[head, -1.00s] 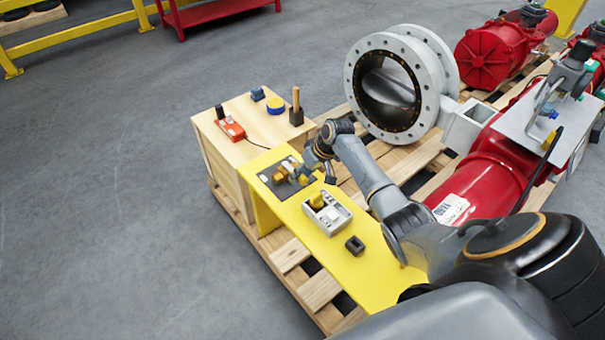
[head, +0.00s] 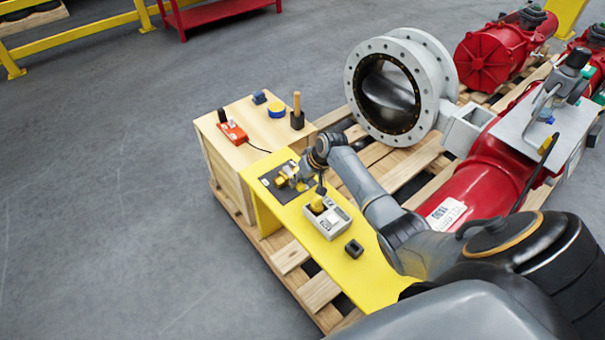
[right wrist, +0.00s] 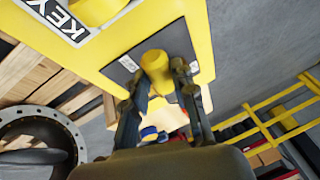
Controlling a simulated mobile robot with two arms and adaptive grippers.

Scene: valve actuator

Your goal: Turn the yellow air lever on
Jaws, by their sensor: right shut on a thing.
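The yellow air lever (right wrist: 156,66) shows in the right wrist view as a rounded yellow piece between the two dark fingers of my right gripper (right wrist: 158,82). The gripper is shut on it. In the head view, my right gripper (head: 296,179) is at the dark plate (head: 267,181) on the yellow panel (head: 352,267). It partly hides the yellow lever parts there, so the lever's exact angle is unclear. My left gripper is not in view.
A grey box with a yellow knob (head: 317,203) and a small black block (head: 354,248) are on the panel near my arm. A wooden box top (head: 243,140) holds a red device (head: 233,131) and small tools. A large flanged valve (head: 431,70) stands behind.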

